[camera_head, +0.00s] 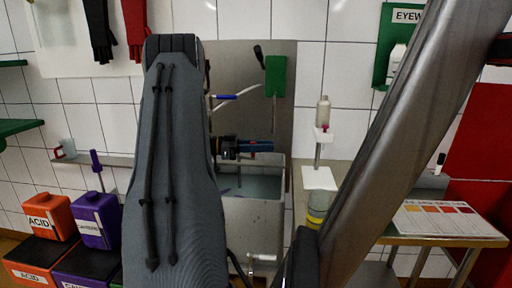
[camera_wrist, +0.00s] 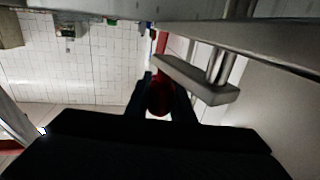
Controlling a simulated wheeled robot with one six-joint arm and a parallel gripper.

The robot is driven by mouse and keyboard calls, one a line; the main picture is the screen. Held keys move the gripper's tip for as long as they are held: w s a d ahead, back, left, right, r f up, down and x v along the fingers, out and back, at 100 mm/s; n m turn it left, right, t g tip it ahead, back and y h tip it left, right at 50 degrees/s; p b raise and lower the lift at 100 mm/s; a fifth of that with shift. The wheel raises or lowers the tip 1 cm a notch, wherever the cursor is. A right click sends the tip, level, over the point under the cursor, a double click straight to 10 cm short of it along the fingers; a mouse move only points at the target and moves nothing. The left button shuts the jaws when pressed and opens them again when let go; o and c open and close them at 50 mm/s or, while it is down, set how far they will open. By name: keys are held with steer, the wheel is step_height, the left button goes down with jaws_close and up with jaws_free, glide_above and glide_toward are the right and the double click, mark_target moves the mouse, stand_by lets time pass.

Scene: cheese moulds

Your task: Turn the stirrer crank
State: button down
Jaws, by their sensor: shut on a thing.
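In the wrist view, my gripper (camera_wrist: 158,82) has its dark fingers closed around a dark red, rounded handle (camera_wrist: 159,98), which looks like the stirrer crank's grip. A grey metal bar (camera_wrist: 198,80) with metal posts is close beside it on the right. In the head view, my gripper (camera_head: 262,147) shows as a blue and black end reaching over the grey vat (camera_head: 252,215), partly hidden by my arm. The vat holds bluish liquid. The crank's shape is hard to make out there.
A metal panel with a green block (camera_head: 275,76) stands behind the vat. A white stand with a bottle (camera_head: 323,112) is on the right, beside a table with a colour chart (camera_head: 446,219). Orange (camera_head: 50,215) and purple (camera_head: 97,219) containers stand at the left.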

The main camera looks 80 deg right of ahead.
steer(key=shift+a+y, duration=0.2)
steer(key=shift+y, duration=0.1)
steer(key=c, duration=1.5)
jaws_free()
steer(key=shift+w, duration=0.1)
steer(key=shift+c, duration=0.2)
steer(key=shift+r, duration=0.1)
step_height(320, 180, up, 10)
steer(key=b, duration=0.1)
